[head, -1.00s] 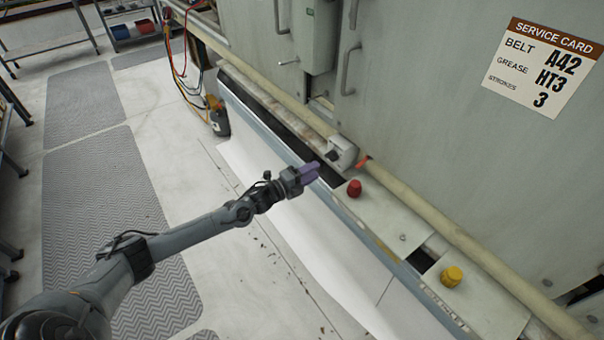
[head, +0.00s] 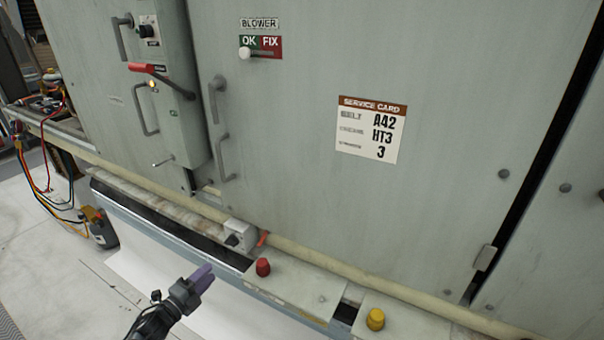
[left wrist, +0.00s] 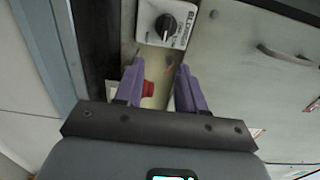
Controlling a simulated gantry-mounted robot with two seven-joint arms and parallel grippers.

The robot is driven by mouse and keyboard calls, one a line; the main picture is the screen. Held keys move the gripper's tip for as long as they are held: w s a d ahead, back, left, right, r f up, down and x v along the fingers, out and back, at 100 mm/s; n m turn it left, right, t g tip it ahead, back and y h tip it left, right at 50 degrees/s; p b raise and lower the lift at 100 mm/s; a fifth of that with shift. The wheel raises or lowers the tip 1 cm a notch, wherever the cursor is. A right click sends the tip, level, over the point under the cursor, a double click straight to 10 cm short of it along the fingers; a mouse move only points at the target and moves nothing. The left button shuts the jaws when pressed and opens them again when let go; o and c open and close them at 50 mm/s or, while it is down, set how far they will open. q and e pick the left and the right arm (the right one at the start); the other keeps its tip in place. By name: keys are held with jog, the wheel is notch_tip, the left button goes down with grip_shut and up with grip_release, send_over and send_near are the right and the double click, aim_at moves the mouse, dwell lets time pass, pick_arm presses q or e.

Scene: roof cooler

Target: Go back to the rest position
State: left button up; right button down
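My left gripper (head: 203,280) has purple fingers and shows low in the head view, left of a red knob (head: 263,267) on the ledge. In the left wrist view, its two fingers (left wrist: 160,88) stand apart with nothing between them, so it is open and empty. Beyond the fingertips there is a white box with a black dial (left wrist: 166,27). The red knob is partly hidden behind the left finger in that view. My right gripper is in neither view.
A tall grey cabinet (head: 290,150) fills most of the head view, with a service card (head: 371,130), handles and a blower OK/FIX slider (head: 246,53). A yellow knob (head: 375,319) stands on the ledge. A meter with cables (head: 100,228) is at the left. Pale floor is open at lower left.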

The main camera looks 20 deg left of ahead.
pick_arm(q)
jog(key=s+d+f+n+g+p, duration=0.2)
jog(key=s+d+n+p, duration=0.2)
jog(key=s+d, duration=0.55)
jog(key=s+d+f+n+g+p, duration=0.15)
jog(key=s+d+n+p, duration=0.45)
jog(key=d, duration=0.6)
jog(key=s+d+r+n+g+y, duration=0.1)
jog(key=s+r+n+g, duration=0.35)
jog(key=s, duration=0.45)
jog(key=s+d+r+n+g+y, duration=0.1)
jog(key=s+r+n+g+y, duration=0.15)
jog(key=s+r+g, duration=0.5)
notch_tip(320, 180, up, 35)
jog(key=s+n+t+p, duration=0.1)
jog(key=p, duration=3.7)
jog(key=shift+s+r+h, duration=0.15)
jog(key=shift+s+h, duration=0.05)
jog(key=shift+h, duration=0.15)
